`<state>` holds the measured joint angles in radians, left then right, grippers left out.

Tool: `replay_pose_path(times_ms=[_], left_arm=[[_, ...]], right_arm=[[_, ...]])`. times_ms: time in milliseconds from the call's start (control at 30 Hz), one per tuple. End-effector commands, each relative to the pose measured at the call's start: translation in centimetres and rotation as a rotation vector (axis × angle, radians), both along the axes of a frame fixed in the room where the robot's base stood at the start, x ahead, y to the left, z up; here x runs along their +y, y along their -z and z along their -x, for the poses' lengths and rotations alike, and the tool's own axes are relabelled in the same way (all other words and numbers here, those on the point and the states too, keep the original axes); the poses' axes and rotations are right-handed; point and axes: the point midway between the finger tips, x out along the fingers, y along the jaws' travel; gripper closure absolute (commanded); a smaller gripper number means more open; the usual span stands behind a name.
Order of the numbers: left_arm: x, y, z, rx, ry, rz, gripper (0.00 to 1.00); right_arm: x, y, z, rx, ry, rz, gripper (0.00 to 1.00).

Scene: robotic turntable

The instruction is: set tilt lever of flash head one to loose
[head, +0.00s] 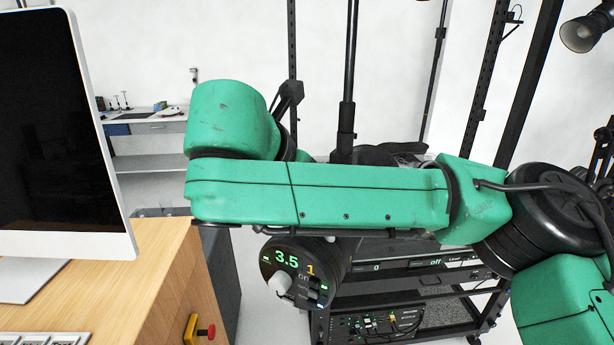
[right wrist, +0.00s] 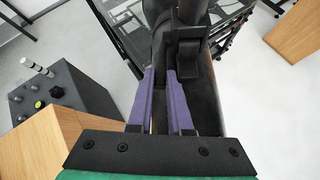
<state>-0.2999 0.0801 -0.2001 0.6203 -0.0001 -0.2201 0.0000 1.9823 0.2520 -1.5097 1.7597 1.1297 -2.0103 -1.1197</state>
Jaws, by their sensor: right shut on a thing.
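Flash head one (head: 283,272) hangs under my right forearm in the head view, its round dark back facing me. Its display reads 3.5 and 1, with a pale knob below. My green right arm crosses in front of its upper part and hides the tilt lever and my right gripper there. In the right wrist view the purple fingers of my right gripper (right wrist: 161,75) are close together on a thin dark part, seemingly the tilt lever, largely hidden between them. The dark body (right wrist: 206,105) of the flash head lies beside and below the fingers. My left gripper is in neither view.
A monitor (head: 60,140) stands on the wooden desk (head: 160,275) at left. A black equipment cart (head: 430,285) stands behind the flash head. Dark stands rise behind my arm.

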Motion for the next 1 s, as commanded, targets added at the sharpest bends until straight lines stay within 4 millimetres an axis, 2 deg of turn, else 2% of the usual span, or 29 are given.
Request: replay_pose_path(times_ms=[133, 167, 200, 233, 667, 833, 1000], left_arm=[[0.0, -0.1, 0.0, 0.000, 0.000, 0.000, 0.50], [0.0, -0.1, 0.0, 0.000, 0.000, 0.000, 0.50], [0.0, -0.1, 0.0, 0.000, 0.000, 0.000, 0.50], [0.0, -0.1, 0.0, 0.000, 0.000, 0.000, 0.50], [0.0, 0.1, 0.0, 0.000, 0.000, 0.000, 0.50], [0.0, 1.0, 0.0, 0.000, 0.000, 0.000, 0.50], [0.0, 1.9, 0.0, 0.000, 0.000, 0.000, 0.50]], right_arm=[[0.0, -0.1, 0.0, 0.001, 0.000, -0.002, 1.00], [0.0, -0.1, 0.0, 0.002, 0.000, -0.001, 0.79], [0.0, -0.1, 0.0, 0.002, 0.000, -0.001, 0.63], [0.0, -0.1, 0.0, 0.002, 0.000, -0.001, 0.52], [0.3, -0.5, 0.4, 0.003, -0.002, -0.001, 0.52], [1.6, -2.4, 2.5, -0.004, -0.003, 0.000, 0.52], [3.7, -5.6, 6.1, -0.007, -0.001, 0.000, 0.52]])
